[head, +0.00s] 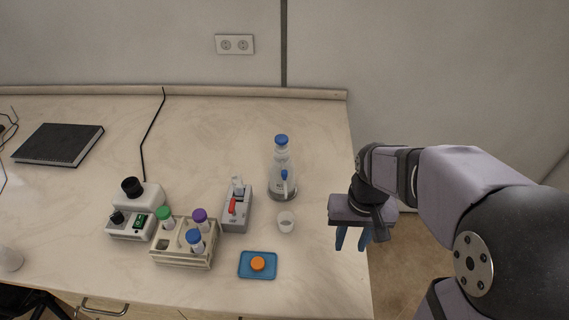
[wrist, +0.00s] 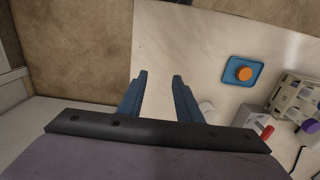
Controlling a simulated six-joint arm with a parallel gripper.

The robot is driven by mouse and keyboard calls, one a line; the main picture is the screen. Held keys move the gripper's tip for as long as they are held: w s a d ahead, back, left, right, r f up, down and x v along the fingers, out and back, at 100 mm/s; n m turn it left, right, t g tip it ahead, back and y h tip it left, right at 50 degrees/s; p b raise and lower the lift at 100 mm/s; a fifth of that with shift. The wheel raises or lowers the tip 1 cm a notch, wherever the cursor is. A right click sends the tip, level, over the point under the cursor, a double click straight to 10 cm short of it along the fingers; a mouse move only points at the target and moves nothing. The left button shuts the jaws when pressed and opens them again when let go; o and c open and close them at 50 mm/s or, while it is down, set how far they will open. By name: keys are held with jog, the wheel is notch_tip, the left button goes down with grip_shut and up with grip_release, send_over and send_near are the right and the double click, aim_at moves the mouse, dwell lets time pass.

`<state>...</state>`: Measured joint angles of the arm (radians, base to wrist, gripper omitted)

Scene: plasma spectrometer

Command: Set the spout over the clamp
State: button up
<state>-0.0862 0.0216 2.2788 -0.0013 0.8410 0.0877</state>
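A clear bottle (head: 283,188) with a blue cap stands upright at the back right of the bench, with a smaller blue-topped part at its front; I cannot tell for sure whether this is the spout. Left of it lies a grey device (head: 236,217) with a red lever (head: 232,206) and a white upright piece (head: 238,184), perhaps the clamp. The lever also shows in the wrist view (wrist: 267,132). My gripper (head: 353,241) is open and empty, right of the bottle and beyond the bench's right edge. Its spread blue fingers show in the wrist view (wrist: 159,77).
A small white cup (head: 286,222) stands between the bottle and a blue tray (head: 245,271) holding an orange disc (head: 257,263). A tube rack (head: 181,258) with capped tubes and a white instrument (head: 150,197) stand left. A dark book (head: 59,144) lies far left. The front right bench is clear.

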jog(key=w+a+r+p, duration=0.4)
jog(key=w+a+r, duration=0.4)
jog(key=w, duration=0.3)
notch_tip(320, 180, up, 5)
jog(key=p, duration=0.2)
send_over(284, 171)
jog(key=shift+s+f, duration=0.1)
jog(key=shift+f, duration=0.1)
jog(key=shift+f+p, duration=1.7)
jog(key=shift+f, duration=1.95)
jog(key=shift+c, duration=0.6)
grip_shut()
